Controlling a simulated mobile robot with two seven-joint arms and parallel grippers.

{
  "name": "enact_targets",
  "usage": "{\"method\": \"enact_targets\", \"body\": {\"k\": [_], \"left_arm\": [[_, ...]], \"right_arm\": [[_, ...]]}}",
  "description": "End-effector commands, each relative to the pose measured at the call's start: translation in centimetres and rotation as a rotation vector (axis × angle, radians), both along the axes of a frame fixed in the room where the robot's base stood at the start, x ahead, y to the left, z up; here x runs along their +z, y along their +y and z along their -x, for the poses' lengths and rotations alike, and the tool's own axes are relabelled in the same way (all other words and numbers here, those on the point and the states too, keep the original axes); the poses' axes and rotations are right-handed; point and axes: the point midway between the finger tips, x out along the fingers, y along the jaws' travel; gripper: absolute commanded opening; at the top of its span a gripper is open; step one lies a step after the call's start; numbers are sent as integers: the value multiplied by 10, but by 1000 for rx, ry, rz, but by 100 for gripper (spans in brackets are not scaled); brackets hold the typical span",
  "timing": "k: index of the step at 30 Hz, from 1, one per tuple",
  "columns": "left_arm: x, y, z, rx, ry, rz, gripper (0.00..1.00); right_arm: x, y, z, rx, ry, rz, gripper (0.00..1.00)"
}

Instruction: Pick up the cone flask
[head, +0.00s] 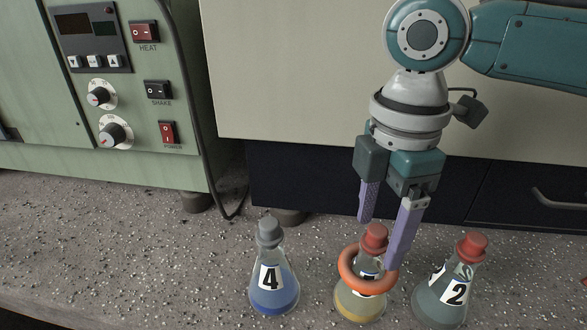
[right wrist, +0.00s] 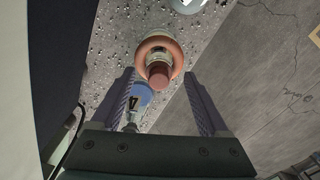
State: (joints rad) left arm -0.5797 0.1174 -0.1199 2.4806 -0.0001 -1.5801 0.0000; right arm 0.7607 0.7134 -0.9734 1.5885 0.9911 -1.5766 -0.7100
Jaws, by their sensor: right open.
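Three cone flasks stand upright in a row on the speckled bench. The middle flask (head: 358,304) has yellow liquid, a red stopper (head: 375,238) and an orange ring (head: 346,272) around it; its label is mostly hidden. Flask 4 (head: 273,290), left, has blue liquid and a grey stopper. Flask 2 (head: 440,303), right, has grey-green liquid and a red stopper. My right gripper (head: 378,244) is open and empty, pointing down, its fingers either side of the middle flask's stopper in the picture. The right wrist view shows that stopper (right wrist: 158,76) and ring (right wrist: 146,46) between the fingertips (right wrist: 160,73). My left gripper is not in view.
A green machine (head: 150,110) with switches and knobs stands at the back left, with a black cable (head: 238,208) hanging by its foot. A cream and dark cabinet (head: 300,70) closes off the back. Flasks 4 and 2 flank the middle one closely. The bench at the left is clear.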

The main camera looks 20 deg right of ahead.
Motion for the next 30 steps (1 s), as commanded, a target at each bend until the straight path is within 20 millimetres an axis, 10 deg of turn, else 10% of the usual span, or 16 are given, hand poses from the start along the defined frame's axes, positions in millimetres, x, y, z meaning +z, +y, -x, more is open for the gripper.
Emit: {"method": "enact_targets", "body": {"k": [14, 30], "left_arm": [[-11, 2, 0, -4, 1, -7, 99], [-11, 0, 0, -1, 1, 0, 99]], "right_arm": [[-35, 0, -1, 1, -1, 0, 78], [-35, 0, -1, 1, -1, 1, 20]]}}
